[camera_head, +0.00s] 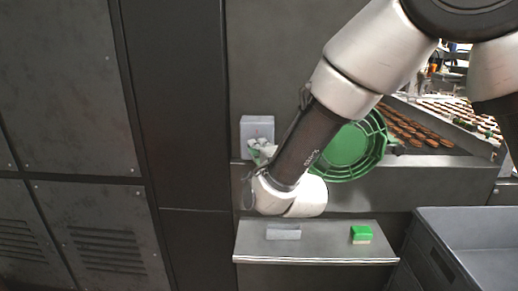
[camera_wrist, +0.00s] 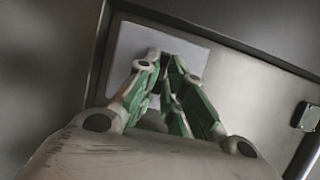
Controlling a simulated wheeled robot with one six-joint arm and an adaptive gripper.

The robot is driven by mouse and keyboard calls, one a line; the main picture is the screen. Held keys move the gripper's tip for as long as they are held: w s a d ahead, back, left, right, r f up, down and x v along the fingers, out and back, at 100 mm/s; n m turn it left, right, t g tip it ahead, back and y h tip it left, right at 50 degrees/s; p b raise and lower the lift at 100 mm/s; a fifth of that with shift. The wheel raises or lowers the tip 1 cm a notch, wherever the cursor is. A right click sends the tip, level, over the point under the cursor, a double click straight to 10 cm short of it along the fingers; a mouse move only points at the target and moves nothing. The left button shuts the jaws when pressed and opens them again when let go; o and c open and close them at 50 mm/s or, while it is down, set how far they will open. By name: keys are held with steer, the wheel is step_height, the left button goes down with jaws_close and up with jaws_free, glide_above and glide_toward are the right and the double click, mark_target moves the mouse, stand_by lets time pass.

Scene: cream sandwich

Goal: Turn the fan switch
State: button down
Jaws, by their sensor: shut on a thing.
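The fan switch is a pale grey box (camera_head: 257,126) on the dark wall panel, left of my arm in the head view. In the wrist view its light plate (camera_wrist: 126,45) lies right in front of my fingers. My gripper (camera_head: 259,150) is at the lower part of the box. Its green and grey fingers (camera_wrist: 166,66) are drawn together at the plate, shut on the switch's knob. The knob itself is hidden between the fingertips, so its turn angle cannot be told. The green round fan (camera_head: 346,146) is partly behind my arm.
A grey crate (camera_head: 440,262) stands at lower right. A conveyor with brown cookies (camera_head: 408,128) runs behind at right. Dark cabinets (camera_head: 70,90) fill the left.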

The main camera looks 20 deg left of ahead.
steer(key=shift+s+a+r+n+g+h, duration=0.2)
steer(key=shift+n+h, duration=1.05)
steer(key=shift+n, duration=1)
steer(key=shift+w+a+r+n+g+h, duration=0.2)
steer(key=shift+n+h, duration=1)
steer(key=shift+n, duration=1)
steer(key=shift+s+a+r+n+g+h, duration=0.1)
steer(key=shift+n+g+h, duration=0.2)
steer(key=shift+n+h, duration=1.45)
steer(key=shift+n+y, duration=0.4)
steer(key=shift+n, duration=0.2)
steer(key=c, duration=1.5)
jaws_free()
steer(key=shift+f, duration=0.1)
